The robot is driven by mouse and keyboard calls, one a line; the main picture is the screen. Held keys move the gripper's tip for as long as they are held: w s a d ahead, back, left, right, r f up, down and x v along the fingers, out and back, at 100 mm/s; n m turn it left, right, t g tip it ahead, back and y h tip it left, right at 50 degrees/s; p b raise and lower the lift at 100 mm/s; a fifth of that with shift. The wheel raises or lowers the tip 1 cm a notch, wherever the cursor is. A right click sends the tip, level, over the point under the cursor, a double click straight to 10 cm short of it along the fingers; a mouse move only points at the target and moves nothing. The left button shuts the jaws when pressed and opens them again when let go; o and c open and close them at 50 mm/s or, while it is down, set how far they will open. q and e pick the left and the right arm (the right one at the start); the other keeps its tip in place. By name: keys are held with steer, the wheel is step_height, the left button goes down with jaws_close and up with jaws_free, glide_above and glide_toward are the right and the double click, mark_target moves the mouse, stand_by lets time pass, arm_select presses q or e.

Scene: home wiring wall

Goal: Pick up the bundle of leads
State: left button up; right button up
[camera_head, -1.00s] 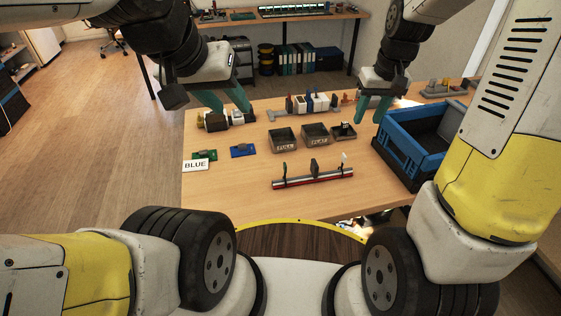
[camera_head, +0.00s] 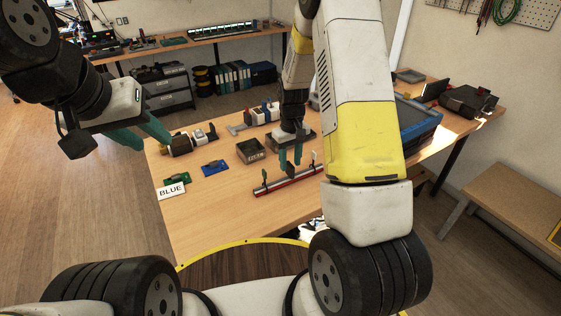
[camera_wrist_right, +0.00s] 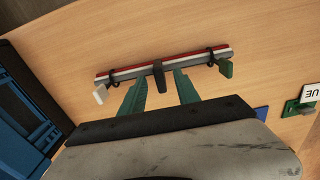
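The bundle of leads (camera_head: 277,186) lies on the table as a long, thin red, grey and dark strip, with small ties and tags along it. It also shows across the top of the right wrist view (camera_wrist_right: 128,72). A dark upright tab (camera_wrist_right: 159,76) stands at its middle. My right gripper (camera_head: 290,163) is above the bundle, pointing down. In the right wrist view its two green fingers (camera_wrist_right: 160,82) are apart, one on each side of the tab, with gaps showing. My left gripper (camera_head: 154,143) is open and empty over the table's left edge, away from the bundle.
A blue crate (camera_head: 421,133) stands to the right, partly behind my right arm. A dark bin (camera_head: 250,151), a blue board (camera_head: 215,168), a green board (camera_head: 177,179) and a BLUE label (camera_head: 172,191) are on the table. The table front is clear.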

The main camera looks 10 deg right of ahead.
mark_target(290, 173)
steer(key=shift+f, duration=1.35)
jaws_close()
stand_by(0.3)
